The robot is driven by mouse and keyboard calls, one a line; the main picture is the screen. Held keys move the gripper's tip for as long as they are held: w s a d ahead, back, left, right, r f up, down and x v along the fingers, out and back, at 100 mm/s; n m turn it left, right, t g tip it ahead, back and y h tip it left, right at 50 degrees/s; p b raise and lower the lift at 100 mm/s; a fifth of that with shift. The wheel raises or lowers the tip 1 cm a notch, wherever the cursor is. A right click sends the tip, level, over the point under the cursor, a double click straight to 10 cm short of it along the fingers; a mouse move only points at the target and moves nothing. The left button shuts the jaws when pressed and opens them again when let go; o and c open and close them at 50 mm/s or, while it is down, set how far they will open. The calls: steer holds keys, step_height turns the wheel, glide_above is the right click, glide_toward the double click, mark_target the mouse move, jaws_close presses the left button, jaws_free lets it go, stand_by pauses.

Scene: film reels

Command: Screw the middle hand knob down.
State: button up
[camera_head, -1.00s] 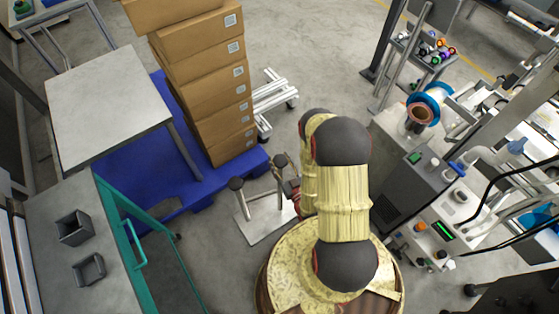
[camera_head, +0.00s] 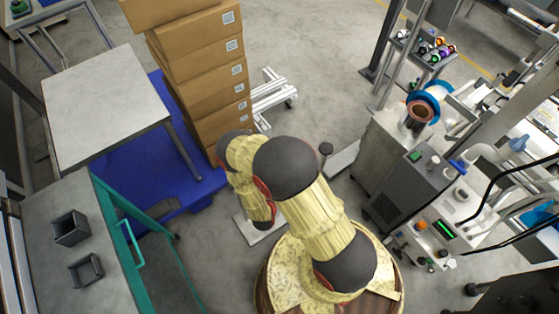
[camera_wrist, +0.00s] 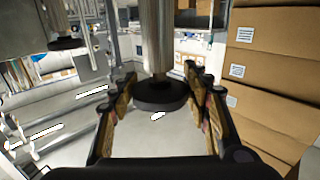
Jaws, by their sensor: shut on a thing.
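In the wrist view a dark round hand knob (camera_wrist: 160,96) with a thick metal post (camera_wrist: 158,38) on its upper side in the picture sits between the fingers of my gripper (camera_wrist: 162,103). The fingers are shut on its sides. A second dark knob (camera_wrist: 66,43) shows at the left, apart from the fingers. In the head view one dark knob on a post (camera_head: 326,149) stands clear to the right of my arm.
The pale base plate (camera_head: 262,230) shows beside my arm. A stack of cardboard boxes (camera_head: 200,75) on a blue pallet (camera_head: 150,165) stands to the left. A grey machine cabinet (camera_head: 405,180) is close on the right. Open floor (camera_head: 320,60) lies behind.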

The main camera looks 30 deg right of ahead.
steer(key=m+g+h+b, duration=0.2)
steer(key=m+g, duration=0.1)
steer(key=g, duration=0.1)
steer(key=m+g+h+b, duration=0.2)
steer(key=m+g, duration=0.1)
steer(key=g, duration=0.1)
steer(key=shift+w+r+m+g+h, duration=0.1)
steer(key=shift+w+m+g+h, duration=0.1)
steer(key=shift+m+g+h, duration=0.15)
steer(key=m+g+b, duration=0.1)
steer(key=g, duration=0.1)
steer(key=m+g+b, duration=0.1)
steer(key=m+g, duration=0.1)
steer(key=g, duration=0.1)
steer(key=shift+s+r+m+g+b, duration=0.1)
steer(key=shift+s+m+g+b, duration=0.05)
steer(key=shift+m+g+b, duration=0.15)
steer(key=shift+g, duration=0.45)
steer(key=shift+r+m+g, duration=0.2)
steer(key=shift+m+g, duration=0.1)
steer(key=shift+m, duration=0.05)
steer(key=o, duration=1)
steer(key=shift+d, duration=0.1)
steer(key=shift+o, duration=0.9)
steer(key=shift+s+f+b, duration=0.15)
steer(key=shift+f+b, duration=0.05)
steer(key=shift+b, duration=0.1)
step_height(320, 180, up, 10)
